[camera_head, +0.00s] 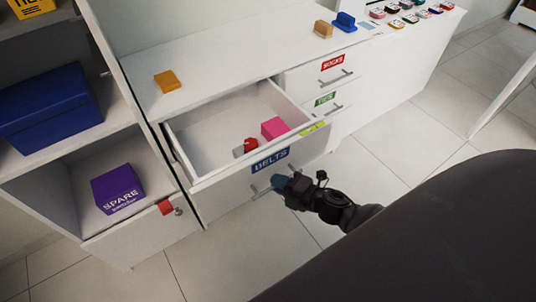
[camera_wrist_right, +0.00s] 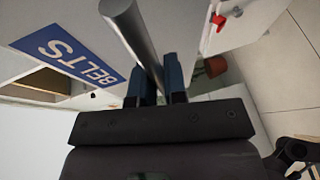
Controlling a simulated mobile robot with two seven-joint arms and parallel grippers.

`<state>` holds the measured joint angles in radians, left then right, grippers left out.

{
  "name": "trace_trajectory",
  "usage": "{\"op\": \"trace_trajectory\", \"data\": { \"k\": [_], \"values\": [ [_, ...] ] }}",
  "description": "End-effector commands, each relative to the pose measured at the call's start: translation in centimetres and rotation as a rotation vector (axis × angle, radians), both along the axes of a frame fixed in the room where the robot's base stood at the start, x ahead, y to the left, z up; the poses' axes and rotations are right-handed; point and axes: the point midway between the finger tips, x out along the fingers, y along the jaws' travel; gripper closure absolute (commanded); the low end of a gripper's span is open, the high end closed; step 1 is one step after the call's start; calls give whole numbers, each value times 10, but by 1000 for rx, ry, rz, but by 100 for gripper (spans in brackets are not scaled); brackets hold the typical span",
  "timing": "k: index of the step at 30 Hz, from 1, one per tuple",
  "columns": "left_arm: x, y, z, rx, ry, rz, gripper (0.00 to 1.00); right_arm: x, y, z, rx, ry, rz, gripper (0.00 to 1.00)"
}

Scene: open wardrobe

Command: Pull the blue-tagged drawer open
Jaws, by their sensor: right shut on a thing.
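The blue BELTS tag (camera_head: 270,160) is on a white front with a bar handle (camera_head: 262,190) below it. The tag also shows in the right wrist view (camera_wrist_right: 68,55), beside the thick grey handle bar (camera_wrist_right: 128,28). My right gripper (camera_head: 279,184) is shut on this bar, its blue-grey fingers (camera_wrist_right: 160,82) on either side of it. An open drawer (camera_head: 200,145) shows just above the tag, with a red item (camera_head: 245,147) and a pink box (camera_head: 274,128) inside. My left gripper is out of view.
A yellow-green tag (camera_head: 313,129) sits near the open drawer's rim. Drawers with red (camera_head: 332,62) and green (camera_head: 325,99) tags are shut on the right. Shelves at left hold a blue box (camera_head: 50,110) and a purple box (camera_head: 117,188). Tiled floor (camera_head: 400,130) is clear.

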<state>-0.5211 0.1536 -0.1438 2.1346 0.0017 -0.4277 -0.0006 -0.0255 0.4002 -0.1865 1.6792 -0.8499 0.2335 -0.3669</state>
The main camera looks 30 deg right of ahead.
Motion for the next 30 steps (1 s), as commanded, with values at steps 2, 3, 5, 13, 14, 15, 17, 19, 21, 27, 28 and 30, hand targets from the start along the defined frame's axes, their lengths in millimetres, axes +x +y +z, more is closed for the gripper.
{"op": "trace_trajectory", "data": {
  "k": [2,3,5,13,14,15,17,19,21,27,28,30],
  "values": [
    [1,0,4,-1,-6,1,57,-13,0,2,2,-1,-1,100],
    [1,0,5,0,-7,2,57,-19,-1,1,1,-1,-1,100],
    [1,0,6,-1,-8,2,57,-25,-1,1,1,0,0,100],
    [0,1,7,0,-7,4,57,-40,-2,1,1,-2,0,100],
    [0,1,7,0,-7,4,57,-40,-1,1,1,-2,0,100],
    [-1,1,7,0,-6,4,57,-40,-2,1,1,-2,0,100],
    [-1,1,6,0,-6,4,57,-41,-2,1,1,-2,1,100],
    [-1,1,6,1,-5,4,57,-41,-1,1,1,-2,1,100],
    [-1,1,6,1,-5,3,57,-41,-2,1,1,-2,1,100],
    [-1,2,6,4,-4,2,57,-40,-1,1,0,-1,1,71],
    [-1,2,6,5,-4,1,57,-40,-1,0,0,-1,1,66],
    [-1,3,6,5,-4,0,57,-40,-1,0,0,-1,1,64]
  ]
}}
